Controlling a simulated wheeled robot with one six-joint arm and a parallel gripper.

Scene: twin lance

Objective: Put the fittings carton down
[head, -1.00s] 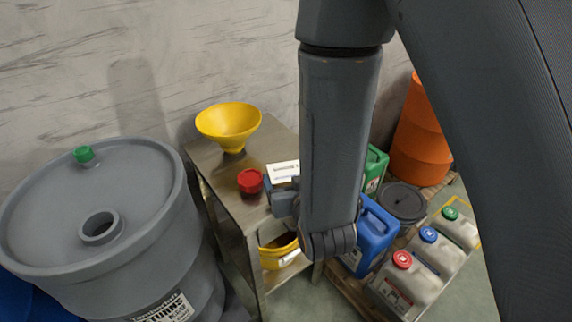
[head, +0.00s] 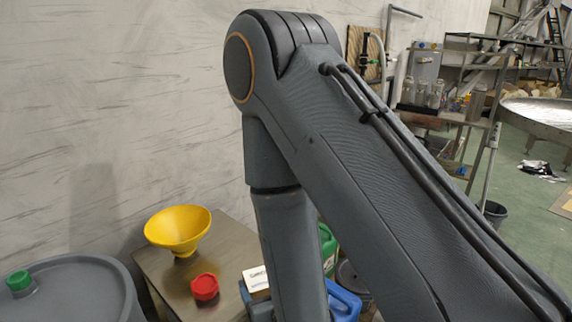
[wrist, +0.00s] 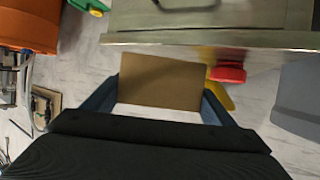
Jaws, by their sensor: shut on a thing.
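The fittings carton (head: 257,279) is a small box with a white labelled face, at the right side of the metal table (head: 225,240) in the head view. My arm hides part of it. In the wrist view the carton's plain brown face (wrist: 160,82) sits between the two blue-grey fingers of my gripper (wrist: 162,97), which is shut on it. The table's edge (wrist: 215,40) runs across the top of the wrist view, close to the carton. I cannot tell whether the carton touches the table top.
A red-lidded jar (head: 205,287) stands left of the carton, apart from it. A yellow funnel (head: 178,230) stands farther back. A grey drum (head: 75,285) is on the left. A blue jug (head: 343,302) and a green jug (head: 328,243) stand right of the table.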

